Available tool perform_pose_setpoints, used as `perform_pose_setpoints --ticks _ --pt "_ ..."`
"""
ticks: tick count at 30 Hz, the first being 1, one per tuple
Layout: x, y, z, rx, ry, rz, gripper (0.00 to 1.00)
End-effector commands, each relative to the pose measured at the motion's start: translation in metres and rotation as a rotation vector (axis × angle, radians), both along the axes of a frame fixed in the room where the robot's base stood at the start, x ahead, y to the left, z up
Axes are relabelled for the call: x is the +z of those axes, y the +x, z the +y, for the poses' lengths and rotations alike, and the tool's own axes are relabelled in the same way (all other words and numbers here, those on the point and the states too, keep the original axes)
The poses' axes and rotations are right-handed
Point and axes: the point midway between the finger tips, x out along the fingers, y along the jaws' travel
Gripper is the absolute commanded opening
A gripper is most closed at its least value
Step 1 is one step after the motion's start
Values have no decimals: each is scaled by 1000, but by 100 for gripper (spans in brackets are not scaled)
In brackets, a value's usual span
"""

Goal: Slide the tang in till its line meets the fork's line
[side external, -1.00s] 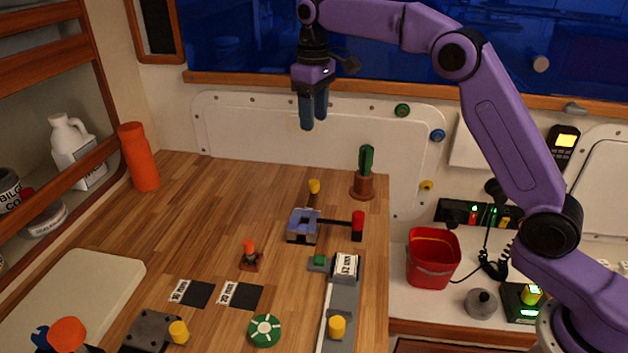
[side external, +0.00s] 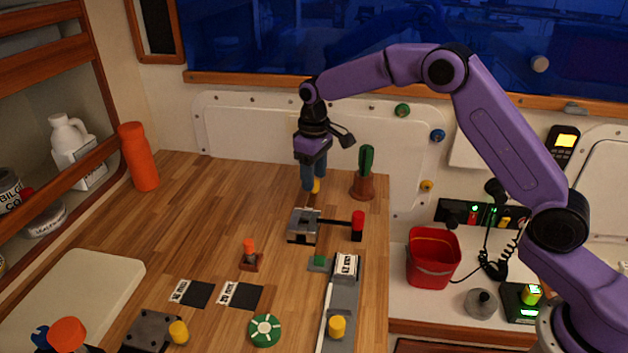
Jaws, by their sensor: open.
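My gripper (side external: 314,185) is open and points down at the back of the wooden bench, with its blue fingers at a yellow knob (side external: 316,187). The fingers hide part of the knob; I cannot tell whether they touch it. Just in front is a grey metal block (side external: 303,226), with a dark rod running right to a red-topped handle (side external: 358,222). I cannot make out for sure which part is the tang and which the fork, and no marking lines are readable at this size.
A grey rail (side external: 342,300) with a yellow knob, a green round knob (side external: 265,330) and two label plates lie nearer. The left-middle bench is clear.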

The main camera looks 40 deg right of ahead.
Motion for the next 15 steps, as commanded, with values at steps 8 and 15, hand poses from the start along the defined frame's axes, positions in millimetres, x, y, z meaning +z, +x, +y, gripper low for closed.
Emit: perform_pose_setpoints --ticks 8,15 --pt "-20 0 0 0 0 0 52" --pt "-21 0 0 0 0 -1 52"
